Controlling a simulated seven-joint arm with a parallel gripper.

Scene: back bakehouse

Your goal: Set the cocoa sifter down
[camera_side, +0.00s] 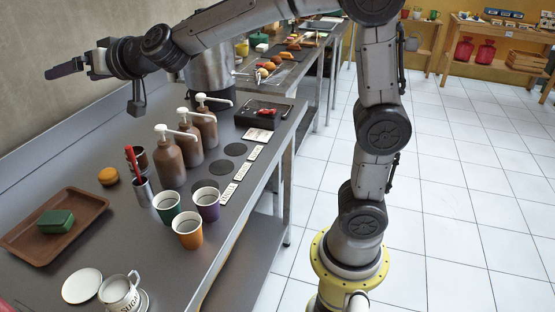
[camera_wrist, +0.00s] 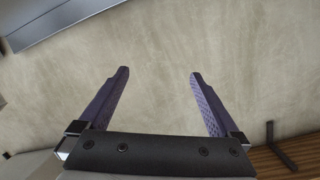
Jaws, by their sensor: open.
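My gripper (camera_side: 68,69) is high over the left of the steel bench, pointing left towards the wall. Its purple fingers are apart in the wrist view (camera_wrist: 158,78), with only beige wall between them, so it holds nothing. A small dark brown canister (camera_side: 141,157) stands on the bench behind a metal cup holding a red-handled tool; it may be the cocoa sifter, but I cannot tell for sure. It is partly hidden and well apart from my gripper, below and to its right.
Pump bottles (camera_side: 170,160) stand mid-bench, with paper cups (camera_side: 187,233) in front. A brown tray (camera_side: 92,206) holds a green block (camera_side: 55,221). Bare bench lies behind the bun.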

